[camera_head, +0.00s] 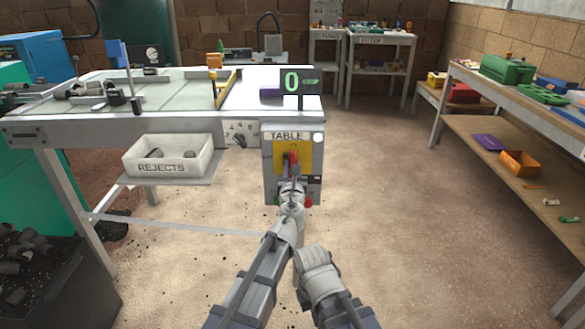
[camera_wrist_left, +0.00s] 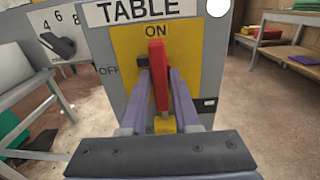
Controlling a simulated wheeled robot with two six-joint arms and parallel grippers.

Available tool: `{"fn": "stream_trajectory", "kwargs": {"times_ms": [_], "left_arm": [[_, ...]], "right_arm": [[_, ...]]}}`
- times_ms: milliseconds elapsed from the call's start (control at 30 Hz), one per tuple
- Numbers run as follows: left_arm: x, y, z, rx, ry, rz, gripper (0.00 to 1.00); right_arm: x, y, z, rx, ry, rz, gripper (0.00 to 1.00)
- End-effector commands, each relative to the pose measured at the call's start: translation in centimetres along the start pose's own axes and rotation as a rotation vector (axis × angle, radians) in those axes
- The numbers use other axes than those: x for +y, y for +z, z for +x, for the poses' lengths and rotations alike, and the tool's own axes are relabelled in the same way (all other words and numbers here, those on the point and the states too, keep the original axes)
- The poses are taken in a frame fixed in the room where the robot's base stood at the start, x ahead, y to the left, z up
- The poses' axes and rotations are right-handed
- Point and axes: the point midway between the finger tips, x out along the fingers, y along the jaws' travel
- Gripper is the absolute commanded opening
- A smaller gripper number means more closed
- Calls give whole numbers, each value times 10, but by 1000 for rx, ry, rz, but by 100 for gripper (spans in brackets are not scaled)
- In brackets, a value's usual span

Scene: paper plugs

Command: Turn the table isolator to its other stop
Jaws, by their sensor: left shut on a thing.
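The table isolator is a grey box labelled TABLE (camera_head: 268,165) on the bench's front right corner. It has a yellow plate (camera_wrist_left: 130,42) marked ON at the top and OFF at the left. Its red handle (camera_wrist_left: 157,62) stands upright, pointing at ON; it also shows in the head view (camera_head: 293,157). My left gripper (camera_wrist_left: 160,90) is shut on the red handle, one finger on each side; in the head view it is in front of the box (camera_head: 291,172). The handle's lower part is partly hidden between the fingers. My right gripper does not show; only its arm does.
A white REJECTS bin (camera_head: 168,168) sits on a shelf left of the box. A numbered dial (camera_wrist_left: 58,45) is just left of it. A display reading 0 (camera_head: 292,82) stands above. A red button (camera_head: 308,202) is low on the box. Floor to the right is clear.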

Motion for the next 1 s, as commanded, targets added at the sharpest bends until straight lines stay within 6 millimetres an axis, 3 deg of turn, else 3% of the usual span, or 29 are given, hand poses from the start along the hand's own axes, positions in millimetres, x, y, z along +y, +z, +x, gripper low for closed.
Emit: {"fn": "stream_trajectory", "kwargs": {"times_ms": [433,467,633,1000], "left_arm": [[0,0,-1,0,-1,8,0],[0,0,-1,0,-1,8,33],[0,0,-1,0,0,8,52],[1,0,-4,0,0,7,52]], "right_arm": [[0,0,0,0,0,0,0],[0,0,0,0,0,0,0],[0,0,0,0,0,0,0],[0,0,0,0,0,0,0]]}}
